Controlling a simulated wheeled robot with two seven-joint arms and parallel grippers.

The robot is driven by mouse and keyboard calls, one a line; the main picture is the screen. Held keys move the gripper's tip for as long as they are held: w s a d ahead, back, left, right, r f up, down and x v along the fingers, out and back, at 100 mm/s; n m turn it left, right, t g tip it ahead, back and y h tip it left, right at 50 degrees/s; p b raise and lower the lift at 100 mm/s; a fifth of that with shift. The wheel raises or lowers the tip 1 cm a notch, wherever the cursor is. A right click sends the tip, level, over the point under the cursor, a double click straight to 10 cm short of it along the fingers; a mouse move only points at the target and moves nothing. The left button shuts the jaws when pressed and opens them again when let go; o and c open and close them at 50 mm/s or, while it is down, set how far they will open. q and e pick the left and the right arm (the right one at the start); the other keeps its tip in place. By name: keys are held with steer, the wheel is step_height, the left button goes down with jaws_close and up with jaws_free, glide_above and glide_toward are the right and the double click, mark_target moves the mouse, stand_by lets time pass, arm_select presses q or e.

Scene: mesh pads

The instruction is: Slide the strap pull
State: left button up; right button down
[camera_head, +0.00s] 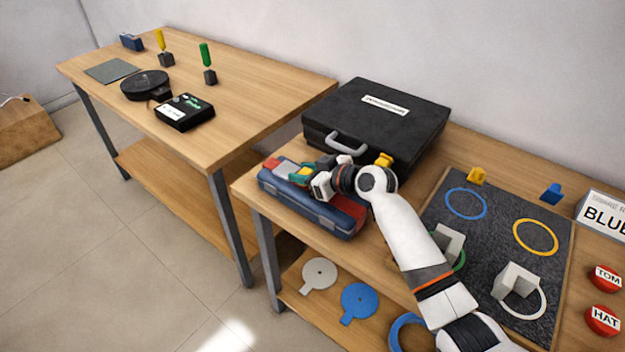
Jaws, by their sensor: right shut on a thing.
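A blue case (285,203) with a red band (352,208) across its right part and red, yellow and green parts on top lies at the left front of the near table. My right gripper (316,182) is over the top of this case, its arm coming in from the lower right. It is shut on what looks to be the strap pull, which the jaws mostly hide. My left gripper is not in view.
A black case (405,124) with a grey handle stands close behind my right gripper. A dark mat (490,238) with coloured rings and blocks lies to the right, beside red buttons (603,320). Another table (235,85) stands at the left, with floor between.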

steer(key=c, duration=0.9)
jaws_free()
steer(key=shift+d, duration=0.1)
steer(key=v, duration=1.2)
steer(key=shift+b, duration=0.3)
